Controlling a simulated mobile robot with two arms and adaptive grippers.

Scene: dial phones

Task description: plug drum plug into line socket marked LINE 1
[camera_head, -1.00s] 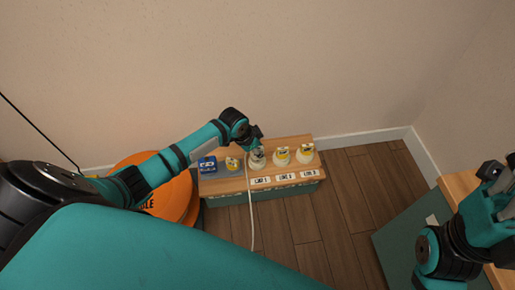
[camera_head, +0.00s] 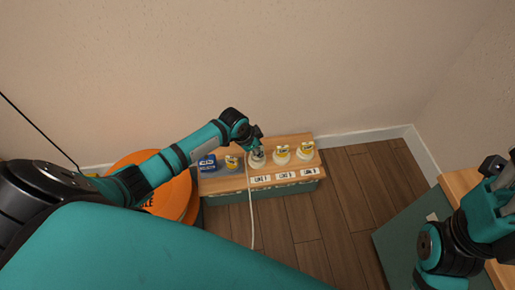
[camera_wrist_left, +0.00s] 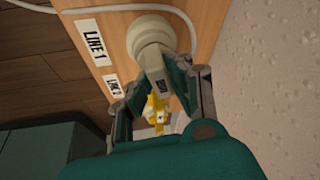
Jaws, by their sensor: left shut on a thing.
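My left gripper (camera_head: 257,148) is shut on a pale plug (camera_wrist_left: 157,82), which also shows in the left wrist view between the fingers (camera_wrist_left: 160,100). The plug meets the round white socket (camera_wrist_left: 150,38) beside the LINE 1 label (camera_wrist_left: 92,42); how deep it sits I cannot tell. In the head view this socket (camera_head: 257,164) is mostly covered by the gripper, above the LINE 1 label (camera_head: 260,180). A white cable (camera_head: 251,215) hangs from there over the board's front edge. My right gripper (camera_head: 492,172) is at the far right, away from the sockets.
The wooden board (camera_head: 222,185) also holds a blue item (camera_head: 207,164), a yellow item (camera_head: 231,163) and two white sockets with yellow pieces (camera_head: 281,157) (camera_head: 305,151). An orange drum (camera_head: 172,192) stands left, partly behind my arm. The wall is close behind; floor is free in front.

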